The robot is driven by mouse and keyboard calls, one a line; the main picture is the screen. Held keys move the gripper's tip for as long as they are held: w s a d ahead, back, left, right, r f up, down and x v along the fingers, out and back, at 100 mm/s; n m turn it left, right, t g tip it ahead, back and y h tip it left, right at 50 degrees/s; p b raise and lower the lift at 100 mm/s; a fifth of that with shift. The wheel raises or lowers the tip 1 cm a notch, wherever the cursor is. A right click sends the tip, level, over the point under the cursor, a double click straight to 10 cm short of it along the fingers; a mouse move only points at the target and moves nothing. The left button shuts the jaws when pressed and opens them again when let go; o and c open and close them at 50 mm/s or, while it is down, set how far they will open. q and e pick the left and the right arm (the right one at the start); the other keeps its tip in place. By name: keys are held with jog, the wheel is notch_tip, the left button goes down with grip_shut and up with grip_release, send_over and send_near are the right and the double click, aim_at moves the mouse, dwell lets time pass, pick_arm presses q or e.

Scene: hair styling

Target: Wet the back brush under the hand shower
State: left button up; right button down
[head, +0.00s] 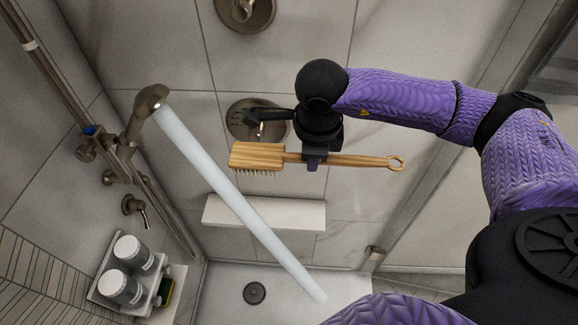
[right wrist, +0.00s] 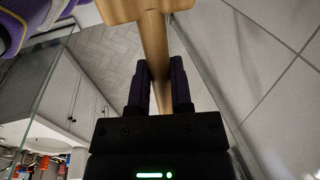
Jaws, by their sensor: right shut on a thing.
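The wooden back brush (head: 258,157) is level in the head view, its bristles facing down and its ringed handle end to the right. My right gripper (head: 313,160) is shut on the brush handle near the head. The right wrist view also shows the handle (right wrist: 153,45) between the fingers (right wrist: 158,85). The hand shower (head: 149,100) hangs on its rail at the left. A pale water stream (head: 235,200) runs from it down to the right, to the shower floor. The brush head appears just right of the stream; I cannot tell whether they touch. My left gripper is not in view.
A tiled ledge (head: 265,212) lies below the brush. A round valve (head: 256,120) with a lever is on the wall behind my gripper. A caddy (head: 97,296) with two white bottles stands lower left. The drain (head: 254,293) is in the floor.

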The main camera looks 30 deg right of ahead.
jog(key=w+a+f+b, duration=0.1)
jog(key=w+a+b, duration=0.1)
jog(key=w, duration=0.4)
jog(key=w+a+f+b, duration=0.2)
jog(key=w+a+b, duration=0.1)
jog(key=w, duration=0.4)
jog(key=shift+a+b, duration=0.15)
jog(key=shift+b, duration=0.2)
jog(key=shift+s, duration=0.1)
jog(key=s+d+p, duration=0.2)
jog(key=s+d, duration=0.1)
jog(key=s, duration=0.4)
jog(key=shift+s, duration=0.15)
jog(key=shift+d, duration=0.1)
dwell(1.0)
